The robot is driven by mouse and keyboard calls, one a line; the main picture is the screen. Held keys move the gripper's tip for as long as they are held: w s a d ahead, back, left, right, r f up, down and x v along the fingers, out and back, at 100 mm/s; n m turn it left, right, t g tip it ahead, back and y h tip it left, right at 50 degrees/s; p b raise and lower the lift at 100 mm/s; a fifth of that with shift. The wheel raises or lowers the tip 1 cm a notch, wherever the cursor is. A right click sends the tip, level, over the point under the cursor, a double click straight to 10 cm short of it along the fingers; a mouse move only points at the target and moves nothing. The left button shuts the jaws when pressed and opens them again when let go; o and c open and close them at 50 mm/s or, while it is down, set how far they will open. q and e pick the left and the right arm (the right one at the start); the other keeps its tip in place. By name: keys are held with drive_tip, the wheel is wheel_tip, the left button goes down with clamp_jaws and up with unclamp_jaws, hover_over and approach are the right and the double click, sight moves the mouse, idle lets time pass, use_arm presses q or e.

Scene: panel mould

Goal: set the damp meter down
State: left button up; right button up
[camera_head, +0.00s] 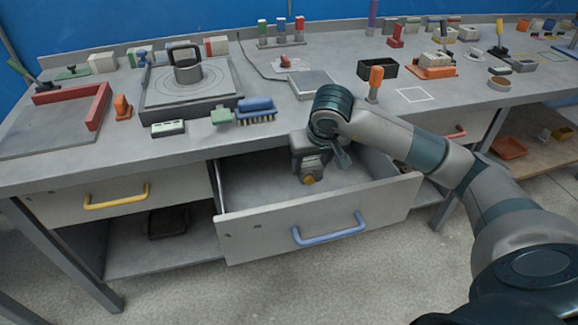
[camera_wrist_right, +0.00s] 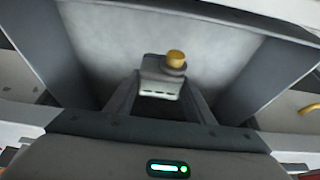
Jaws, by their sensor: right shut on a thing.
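The damp meter appears to be the pale grey block with a yellow round knob (camera_head: 308,180) inside the open drawer (camera_head: 257,228). It also shows in the right wrist view (camera_wrist_right: 158,92), between the two dark fingers. My right gripper (camera_head: 311,168) is shut on it and points down into the drawer. In the wrist view the bare drawer floor lies beyond the block. I cannot tell whether the block touches the floor. My left gripper is not in view.
The drawer has a blue handle (camera_head: 330,230) and looks otherwise empty. The bench edge lies just behind my wrist. A closed yellow-handled drawer (camera_head: 116,198) is left.

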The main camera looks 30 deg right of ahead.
drive_tip(key=shift+w+f, duration=0.1)
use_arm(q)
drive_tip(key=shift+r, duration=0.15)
use_arm(e)
approach(308, 190)
drive_tip(key=shift+s+a+r, duration=0.15)
drive_tip(key=shift+s+a, duration=0.05)
drive_tip(key=shift+a, duration=0.3)
drive_tip(key=shift+s+a+r, duration=0.1)
drive_tip(key=shift+s+a, duration=0.05)
drive_tip(key=shift+a, duration=0.3)
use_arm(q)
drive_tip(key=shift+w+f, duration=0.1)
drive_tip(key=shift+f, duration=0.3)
use_arm(e)
wheel_tip(308, 190, down, 3)
drive_tip(key=shift+f, duration=0.25)
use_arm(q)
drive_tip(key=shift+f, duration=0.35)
use_arm(e)
drive_tip(key=shift+f, duration=0.4)
